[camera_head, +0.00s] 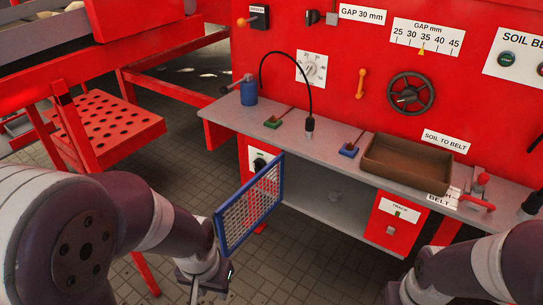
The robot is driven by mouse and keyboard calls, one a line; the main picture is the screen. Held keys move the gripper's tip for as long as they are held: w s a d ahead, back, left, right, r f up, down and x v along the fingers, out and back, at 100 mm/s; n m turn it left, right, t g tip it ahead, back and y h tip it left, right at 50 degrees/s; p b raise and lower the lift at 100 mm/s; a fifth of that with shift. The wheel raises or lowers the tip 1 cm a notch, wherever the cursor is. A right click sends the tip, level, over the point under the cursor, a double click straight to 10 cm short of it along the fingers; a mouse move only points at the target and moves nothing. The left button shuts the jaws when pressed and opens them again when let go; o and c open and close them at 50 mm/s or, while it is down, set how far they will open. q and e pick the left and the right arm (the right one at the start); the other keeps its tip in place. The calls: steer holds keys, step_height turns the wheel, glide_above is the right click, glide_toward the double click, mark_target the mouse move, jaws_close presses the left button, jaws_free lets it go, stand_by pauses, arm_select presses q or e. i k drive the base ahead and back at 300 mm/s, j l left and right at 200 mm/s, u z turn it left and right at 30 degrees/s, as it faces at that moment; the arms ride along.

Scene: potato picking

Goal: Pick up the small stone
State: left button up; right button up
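I cannot clearly make out the small stone. My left gripper (212,285) is at the bottom, just below the blue-framed mesh panel (250,206). Its fingers are small and partly cut off by the lower edge, so I cannot tell whether they are open or hold anything. My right arm comes in at the lower right, and its gripper is out of view.
The mesh panel stands out in front of the opening. The grey counter (225,112) carries a brown tray (420,160), a blue cylinder (249,91) and levers. A red panel (397,224) is right of the opening. A red perforated tray (108,128) is at the left. Tiled floor is clear.

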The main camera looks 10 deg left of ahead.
mark_target(334, 196)
steer(key=j+z, duration=1.1)
steer(key=k+j, duration=0.1)
steer(key=j, duration=0.4)
steer(key=j+z, duration=0.1)
steer(key=j, duration=0.4)
steer(key=k+j, duration=0.15)
steer(key=j, duration=0.35)
steer(key=k+j+z, duration=0.1)
steer(key=j, duration=0.35)
